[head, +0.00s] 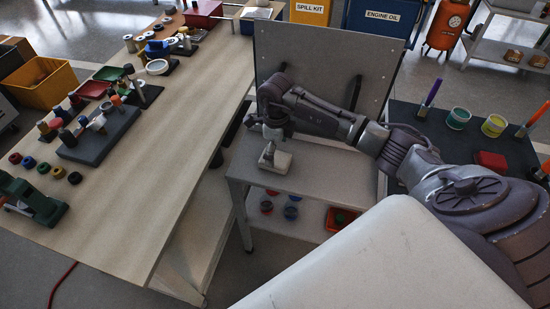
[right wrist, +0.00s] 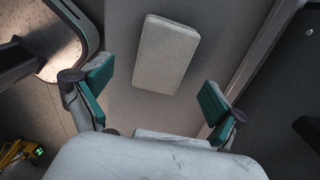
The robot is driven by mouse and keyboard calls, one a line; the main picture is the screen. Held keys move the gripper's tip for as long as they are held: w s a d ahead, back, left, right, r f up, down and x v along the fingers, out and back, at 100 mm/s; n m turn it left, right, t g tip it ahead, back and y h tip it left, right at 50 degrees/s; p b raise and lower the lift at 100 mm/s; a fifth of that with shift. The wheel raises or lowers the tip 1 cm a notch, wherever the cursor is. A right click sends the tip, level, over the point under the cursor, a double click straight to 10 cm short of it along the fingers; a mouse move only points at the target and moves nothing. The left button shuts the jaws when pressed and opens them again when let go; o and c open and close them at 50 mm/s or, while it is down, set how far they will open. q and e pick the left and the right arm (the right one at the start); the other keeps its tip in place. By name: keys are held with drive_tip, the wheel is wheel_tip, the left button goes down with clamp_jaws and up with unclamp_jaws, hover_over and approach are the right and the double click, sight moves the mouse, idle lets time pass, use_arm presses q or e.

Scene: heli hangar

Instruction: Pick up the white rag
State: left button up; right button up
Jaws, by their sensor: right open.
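The white rag (head: 281,163) is a small, pale, folded block lying flat on the top of a grey cart (head: 318,172). In the right wrist view the rag (right wrist: 165,55) shows whole, as a rounded rectangle lying lengthwise ahead of the fingers. My right gripper (head: 268,151) is over the rag in the head view and hides part of it. In the right wrist view its two teal-padded fingers (right wrist: 157,76) are spread wide, with nothing between them. The gap between fingers and rag is hard to judge. My left gripper is not in view.
A grey upright panel (head: 320,60) stands at the cart's back. A long wooden workbench (head: 150,180) with tools and small parts runs on the left. The cart's lower shelf holds coloured rings and an orange tray (head: 342,218). A dark surface with cups (head: 458,118) is on the right.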

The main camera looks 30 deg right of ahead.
sight(275, 156)
drive_tip(key=f+b, duration=0.1)
drive_tip(key=f, duration=0.2)
drive_tip(key=f+b, duration=0.1)
drive_tip(key=shift+w+f+b, duration=0.25)
drive_tip(key=shift+f+b, duration=0.05)
drive_tip(key=shift+b, duration=0.05)
drive_tip(key=shift+r, duration=0.15)
drive_tip(key=c, duration=1.1)
drive_tip(key=shift+c, duration=0.2)
drive_tip(key=shift+r+p, duration=0.5)
drive_tip(key=shift+r, duration=0.05)
wheel_tip(275, 156, up, 4)
drive_tip(key=p, duration=0.3)
drive_tip(key=shift+s+r, duration=0.1)
drive_tip(key=shift+s, duration=0.05)
drive_tip(key=s+a+r+p, duration=0.1)
drive_tip(key=s+r+p, duration=0.4)
drive_tip(key=s+p, duration=0.4)
drive_tip(key=shift+s+a+r, duration=0.2)
drive_tip(key=shift+s+r, duration=0.15)
drive_tip(key=shift+s, duration=0.85)
